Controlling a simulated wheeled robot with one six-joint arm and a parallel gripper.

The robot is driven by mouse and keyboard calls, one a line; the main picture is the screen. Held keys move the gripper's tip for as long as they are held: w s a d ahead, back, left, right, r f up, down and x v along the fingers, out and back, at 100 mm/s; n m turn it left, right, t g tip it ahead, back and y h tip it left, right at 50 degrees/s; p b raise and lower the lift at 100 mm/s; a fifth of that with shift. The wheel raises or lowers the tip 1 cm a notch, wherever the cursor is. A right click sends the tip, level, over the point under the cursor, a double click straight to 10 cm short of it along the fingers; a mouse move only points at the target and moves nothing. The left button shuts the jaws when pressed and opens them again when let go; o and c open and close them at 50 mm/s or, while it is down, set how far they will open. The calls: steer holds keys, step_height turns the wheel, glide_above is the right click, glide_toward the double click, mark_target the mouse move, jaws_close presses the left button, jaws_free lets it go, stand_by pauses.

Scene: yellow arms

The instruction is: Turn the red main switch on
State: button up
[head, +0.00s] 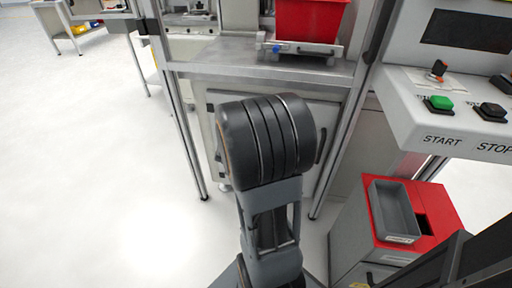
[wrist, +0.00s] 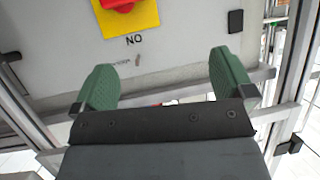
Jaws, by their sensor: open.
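The red main switch (wrist: 122,4) sits on a yellow plate (wrist: 130,20) at the top edge of the wrist view, cut off by the frame. Letters reading "NO", which look like an upside-down "ON", are printed just below the plate. My gripper (wrist: 163,65) is open and empty, its two green fingers apart, with the switch beyond the fingertips. How the switch handle is turned cannot be told. In the head view my arm covers part of the grey cabinet (head: 330,118), and neither the switch nor my gripper shows.
A metal workbench (head: 215,70) carries a red bin (head: 308,20). A console (head: 440,120) with a green START button (head: 438,103) and a black STOP button (head: 490,112) is at right. Below it stands a red-topped drawer unit (head: 445,210) with a grey tray (head: 393,208). The floor at left is clear.

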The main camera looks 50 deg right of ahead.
steer(key=w+d+f+b, duration=0.1)
steer(key=d+f+b, duration=0.1)
steer(key=d+f, duration=0.1)
steer(key=w+d+f+h+b, duration=0.1)
steer(key=w+d+f+b, duration=0.1)
steer(key=d, duration=0.4)
steer(key=w+d+f+m+g+h+b, duration=0.1)
steer(key=d+f+b, duration=0.1)
steer(key=d+f, duration=0.2)
steer(key=shift+w+d, duration=0.4)
steer(key=shift+d, duration=0.1)
steer(key=shift+c, duration=0.3)
steer(key=c, duration=0.6)
